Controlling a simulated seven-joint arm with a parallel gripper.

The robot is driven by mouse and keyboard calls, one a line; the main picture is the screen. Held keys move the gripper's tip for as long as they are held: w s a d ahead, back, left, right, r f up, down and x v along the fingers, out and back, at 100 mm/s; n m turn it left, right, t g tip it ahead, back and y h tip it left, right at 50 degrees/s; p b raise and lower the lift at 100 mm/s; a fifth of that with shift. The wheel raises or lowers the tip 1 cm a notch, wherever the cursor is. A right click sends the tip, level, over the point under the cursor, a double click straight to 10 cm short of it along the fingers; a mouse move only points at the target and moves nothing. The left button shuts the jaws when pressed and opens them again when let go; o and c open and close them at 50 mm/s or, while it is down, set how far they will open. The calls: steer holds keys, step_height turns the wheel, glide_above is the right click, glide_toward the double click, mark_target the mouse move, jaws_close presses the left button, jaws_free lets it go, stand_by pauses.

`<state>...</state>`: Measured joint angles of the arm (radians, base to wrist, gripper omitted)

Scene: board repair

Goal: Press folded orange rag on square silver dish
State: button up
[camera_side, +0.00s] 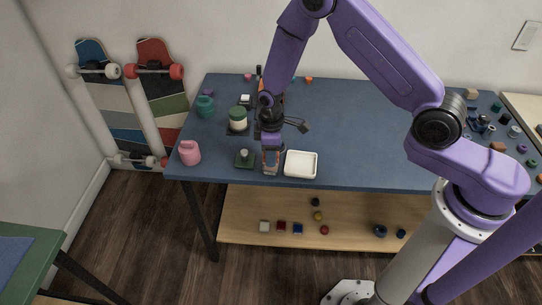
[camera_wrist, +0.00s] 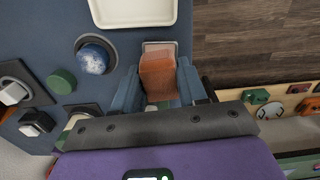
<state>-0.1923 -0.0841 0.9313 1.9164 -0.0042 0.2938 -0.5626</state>
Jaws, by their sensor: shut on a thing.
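My gripper (camera_wrist: 157,92) is shut on the folded orange rag (camera_wrist: 158,76), which shows between its two blue-grey fingers in the wrist view. A small square silver dish (camera_wrist: 160,47) shows just past the rag's end, partly hidden by it. The rag overlaps the dish in this view; I cannot tell whether they touch. In the side view my gripper (camera_side: 270,160) points down at the front edge of the blue table, and it mostly hides the rag and dish there.
A white tray (camera_side: 301,164) stands close to the right of my gripper. A pink weight-like object (camera_side: 189,152), a lidded jar (camera_side: 238,120) and a teal pot (camera_side: 205,106) stand farther left. The table's middle right is clear.

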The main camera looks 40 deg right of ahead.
steer(key=shift+r, duration=2.3)
